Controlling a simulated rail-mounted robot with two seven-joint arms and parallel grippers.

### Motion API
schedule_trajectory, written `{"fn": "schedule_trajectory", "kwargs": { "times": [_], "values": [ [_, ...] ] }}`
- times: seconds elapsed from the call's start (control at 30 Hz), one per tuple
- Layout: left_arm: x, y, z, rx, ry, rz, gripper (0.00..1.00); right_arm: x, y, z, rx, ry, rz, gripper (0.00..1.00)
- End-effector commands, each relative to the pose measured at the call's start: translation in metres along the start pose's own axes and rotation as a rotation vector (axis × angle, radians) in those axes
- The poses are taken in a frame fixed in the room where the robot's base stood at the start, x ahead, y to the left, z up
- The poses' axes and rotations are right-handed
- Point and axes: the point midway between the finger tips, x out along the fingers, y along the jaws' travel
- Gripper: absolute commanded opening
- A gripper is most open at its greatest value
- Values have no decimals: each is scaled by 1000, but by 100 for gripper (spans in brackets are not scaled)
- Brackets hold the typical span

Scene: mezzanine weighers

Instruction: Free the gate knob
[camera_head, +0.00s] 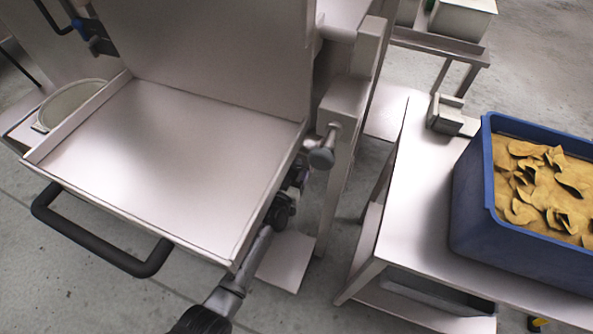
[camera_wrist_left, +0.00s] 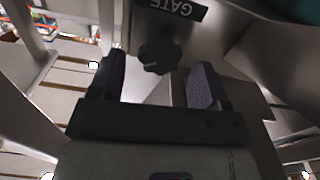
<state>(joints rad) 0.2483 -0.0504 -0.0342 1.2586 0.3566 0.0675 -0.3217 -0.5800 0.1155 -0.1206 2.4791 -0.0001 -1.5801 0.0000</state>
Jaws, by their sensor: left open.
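In the left wrist view, a dark lobed gate knob (camera_wrist_left: 157,54) sits beside a dark label reading GATE (camera_wrist_left: 172,8), which appears upside down. My left gripper (camera_wrist_left: 160,74) is open. Its two fingers point toward the knob, one on either side in the picture; I see no contact, and the remaining gap is hard to judge. In the head view my left gripper (camera_head: 297,178) is partly hidden below the right edge of the metal pan (camera_head: 170,160). I cannot make out the gate knob there. My right gripper is not in view.
A rounded grey knob (camera_head: 321,157) on a metal post stands close to my left gripper. A black bar handle (camera_head: 100,238) fronts the pan. On the right, a blue crate (camera_head: 470,215) of brown pieces stands on a metal table (camera_head: 415,215). Floor shows between them.

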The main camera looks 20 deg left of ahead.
Motion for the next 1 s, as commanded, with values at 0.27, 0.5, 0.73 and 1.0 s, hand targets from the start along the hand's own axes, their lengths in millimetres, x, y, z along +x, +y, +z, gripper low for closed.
{"fn": "schedule_trajectory", "kwargs": {
  "times": [0.27,0.5,0.73,1.0],
  "values": [
    [23,0,1,-1,0,0,70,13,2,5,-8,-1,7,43],
    [26,0,0,-1,0,0,70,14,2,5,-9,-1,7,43],
    [26,0,0,-1,0,0,62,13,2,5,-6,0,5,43],
    [26,0,0,0,0,0,36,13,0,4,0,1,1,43]
  ]
}}
